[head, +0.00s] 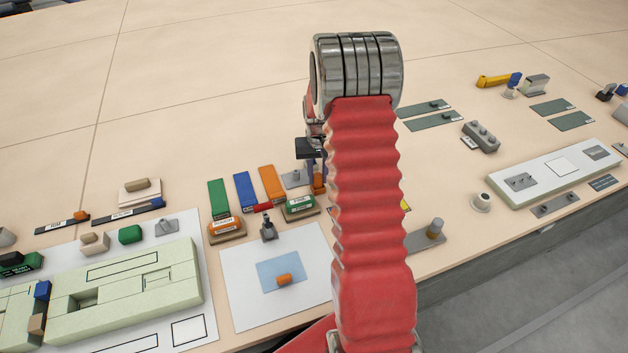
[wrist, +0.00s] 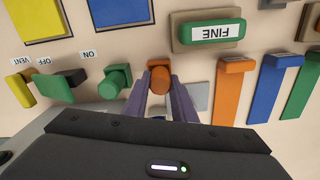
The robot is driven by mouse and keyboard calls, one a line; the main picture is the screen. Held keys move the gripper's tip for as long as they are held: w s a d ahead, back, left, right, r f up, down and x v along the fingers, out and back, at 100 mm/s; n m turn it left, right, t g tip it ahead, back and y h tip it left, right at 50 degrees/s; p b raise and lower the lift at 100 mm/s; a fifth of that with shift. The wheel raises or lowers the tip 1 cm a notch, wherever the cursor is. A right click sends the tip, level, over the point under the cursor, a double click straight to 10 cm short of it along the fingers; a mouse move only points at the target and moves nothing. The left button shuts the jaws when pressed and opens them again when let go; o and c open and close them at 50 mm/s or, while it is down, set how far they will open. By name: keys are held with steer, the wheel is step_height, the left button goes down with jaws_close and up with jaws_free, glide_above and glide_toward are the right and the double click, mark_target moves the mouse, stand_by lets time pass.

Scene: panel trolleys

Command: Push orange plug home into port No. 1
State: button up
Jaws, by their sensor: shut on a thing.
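My gripper (wrist: 158,100) points down at the bench, its two purple fingers closed around an orange piece (wrist: 158,78). I take this for the orange plug, though its lower part is hard to make out. In the head view my gripper (head: 312,165) is partly hidden behind my red arm, and an orange piece (head: 319,184) shows at its fingertips. A second orange cylinder (head: 284,280) lies on a blue patch of a white sheet. I cannot pick out a port marked No. 1, nor tell how deep the held piece sits.
A green knob (wrist: 117,80) stands close beside the held piece. The green FINE block (wrist: 210,31) and the orange strip (wrist: 233,90) are near on the other side. A red-handled clamp (head: 267,222) stands in front.

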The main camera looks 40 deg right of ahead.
mark_target(317, 175)
steer(key=shift+a+r, duration=0.1)
step_height(317, 175, up, 10)
steer(key=shift+f, duration=0.15)
stand_by(0.6)
steer(key=o, duration=0.5)
jaws_close()
step_height(317, 175, up, 3)
steer(key=shift+r, duration=0.15)
stand_by(0.5)
